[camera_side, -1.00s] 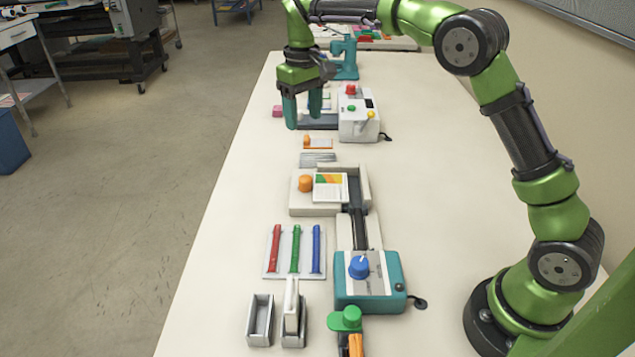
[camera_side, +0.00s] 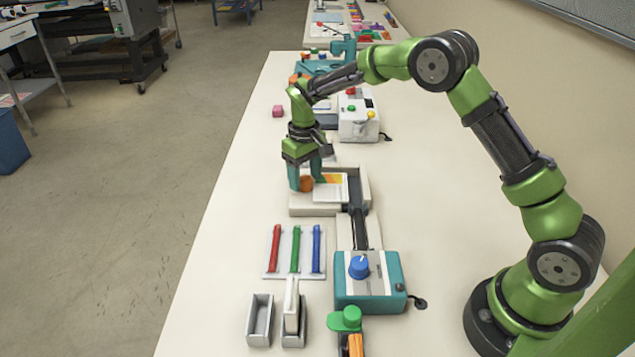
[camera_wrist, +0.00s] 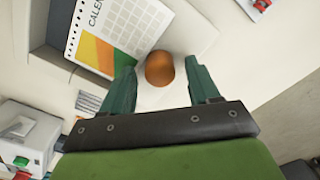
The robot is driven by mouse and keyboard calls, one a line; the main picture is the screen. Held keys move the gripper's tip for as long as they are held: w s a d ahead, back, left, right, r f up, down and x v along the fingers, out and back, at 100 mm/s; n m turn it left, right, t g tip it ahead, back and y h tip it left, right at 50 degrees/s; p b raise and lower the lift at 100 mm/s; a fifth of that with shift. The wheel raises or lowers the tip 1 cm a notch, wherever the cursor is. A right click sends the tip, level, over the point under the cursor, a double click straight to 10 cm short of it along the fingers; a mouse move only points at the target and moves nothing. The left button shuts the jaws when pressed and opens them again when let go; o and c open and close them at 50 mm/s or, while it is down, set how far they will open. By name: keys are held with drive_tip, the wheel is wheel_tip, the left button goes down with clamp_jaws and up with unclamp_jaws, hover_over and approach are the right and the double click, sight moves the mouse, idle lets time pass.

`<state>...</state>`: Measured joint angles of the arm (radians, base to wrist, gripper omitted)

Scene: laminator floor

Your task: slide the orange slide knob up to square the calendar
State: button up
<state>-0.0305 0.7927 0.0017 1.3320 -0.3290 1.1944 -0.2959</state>
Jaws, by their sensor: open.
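The orange slide knob (camera_side: 306,184) stands on the pale jogger tray (camera_side: 315,210), at the left of the calendar. In the wrist view the knob (camera_wrist: 159,69) shows between my two fingers and a little beyond their tips, with a gap on each side. The calendar (camera_side: 329,188) lies on the tray, white with a green, yellow and orange picture. In the wrist view the calendar (camera_wrist: 120,30) is tilted and its binding edge shows holes. My gripper (camera_side: 305,178) is open, its teal fingers pointing down at the knob.
A teal machine with a blue dial (camera_side: 358,267) stands nearer the camera. A board with red, green and blue bars (camera_side: 295,250) lies at its left. A white machine (camera_side: 358,122) stands behind the tray. Bare table lies left of the tray.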

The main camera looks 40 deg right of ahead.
sight(318, 186)
drive_tip(key=shift+f, duration=0.1)
clamp_jaws()
idle(0.3)
drive_tip(key=shift+s+d, duration=1.05)
unclamp_jaws()
wheel_tip(318, 186, up, 17)
